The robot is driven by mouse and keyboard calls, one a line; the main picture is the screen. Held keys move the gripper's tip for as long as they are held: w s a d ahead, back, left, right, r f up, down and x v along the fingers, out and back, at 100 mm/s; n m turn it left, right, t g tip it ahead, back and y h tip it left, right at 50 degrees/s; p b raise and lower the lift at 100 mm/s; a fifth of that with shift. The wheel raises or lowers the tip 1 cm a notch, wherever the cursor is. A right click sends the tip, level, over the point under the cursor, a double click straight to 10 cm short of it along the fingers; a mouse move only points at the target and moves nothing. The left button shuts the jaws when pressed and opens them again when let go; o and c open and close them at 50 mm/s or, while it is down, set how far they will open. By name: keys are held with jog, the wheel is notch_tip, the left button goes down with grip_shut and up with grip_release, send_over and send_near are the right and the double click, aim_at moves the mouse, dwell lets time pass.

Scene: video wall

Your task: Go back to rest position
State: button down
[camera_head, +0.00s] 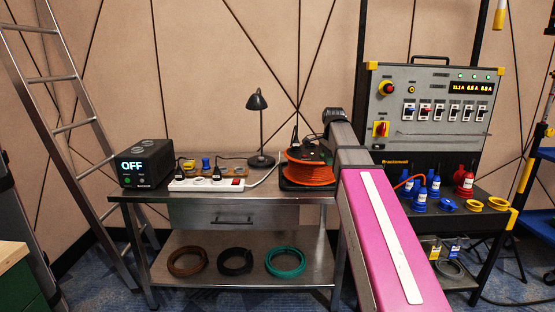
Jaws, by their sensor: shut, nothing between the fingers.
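My arm rises from the lower right as a pink link with a white strip. It runs through a grey section to a dark joint beside the cable reel. I cannot make out my gripper's fingers; the far end of the arm is hidden or merges with the dark parts near the reel. The orange cable reel (309,172) with a black top stands at the right end of the metal workbench (262,198).
On the bench are a black box reading OFF (146,163), a white power strip (206,185) and a black lamp (261,130). Coiled cables lie on the lower shelf (220,273). A switch panel (436,143) stands right, a ladder (52,81) left.

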jog(key=s+f+n, duration=0.4)
jog(key=s+f, duration=0.3)
jog(key=f, duration=0.5)
jog(key=s+a+f+n, duration=0.1)
jog(key=s+f+n, duration=0.4)
jog(key=f, duration=0.7)
jog(key=s+f+n+g, duration=0.1)
jog(key=s+f+n, duration=0.4)
jog(key=s+f, duration=0.4)
notch_tip(320, 180, down, 4)
jog(key=shift+s+a+r, duration=0.2)
jog(key=shift+s, duration=0.1)
